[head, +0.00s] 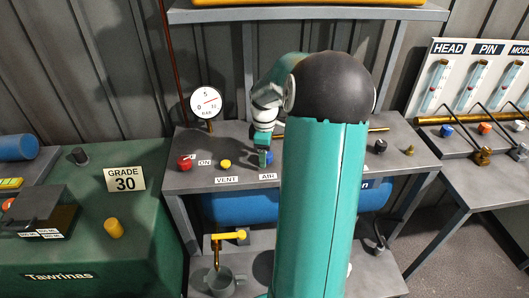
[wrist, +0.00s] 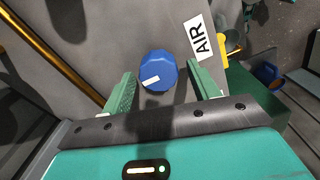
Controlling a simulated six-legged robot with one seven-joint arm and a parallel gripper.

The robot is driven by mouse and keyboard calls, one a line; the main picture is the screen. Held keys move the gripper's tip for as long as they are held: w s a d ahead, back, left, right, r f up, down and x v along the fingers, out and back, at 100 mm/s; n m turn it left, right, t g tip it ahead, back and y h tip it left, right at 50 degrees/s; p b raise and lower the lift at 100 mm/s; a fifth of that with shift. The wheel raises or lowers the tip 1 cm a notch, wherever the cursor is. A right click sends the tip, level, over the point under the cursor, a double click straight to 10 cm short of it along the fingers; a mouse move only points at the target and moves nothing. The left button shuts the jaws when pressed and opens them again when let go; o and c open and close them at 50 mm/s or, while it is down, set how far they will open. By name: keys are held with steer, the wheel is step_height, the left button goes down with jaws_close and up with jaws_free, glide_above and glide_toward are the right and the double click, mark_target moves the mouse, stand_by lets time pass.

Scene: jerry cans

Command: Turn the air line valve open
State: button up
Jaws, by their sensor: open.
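The air line valve is a blue knob (wrist: 158,72) with a white mark on its top, beside the AIR label (wrist: 198,38) in the wrist view. In the head view the blue knob (head: 266,157) shows just behind the AIR label (head: 267,177), partly covered by my gripper. My gripper (wrist: 162,88) is open, with one green finger on each side of the knob and a gap visible at each side. In the head view my gripper (head: 262,152) points down at the knob. I cannot tell its exact height over the panel.
A red knob (head: 184,163) and a yellow knob (head: 225,164) stand left on the same panel. A round gauge (head: 206,102) stands behind them. A brass pipe (head: 385,129) runs along the back. A yellow tap (head: 228,236) and grey mug (head: 221,281) are below.

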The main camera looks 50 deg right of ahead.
steer(key=shift+c, duration=0.2)
steer(key=c, duration=0.9)
steer(key=shift+m, duration=0.4)
steer(key=m, duration=0.3)
steer(key=shift+w+d+m, duration=0.1)
steer(key=shift+m, duration=0.3)
steer(key=m, duration=0.4)
steer(key=shift+d+m, duration=0.1)
steer(key=shift+m, duration=0.2)
steer(key=m, duration=0.4)
steer(key=shift+d, duration=0.1)
steer(key=m, duration=0.4)
steer(key=shift+d+m, duration=0.1)
steer(key=shift+m, duration=0.2)
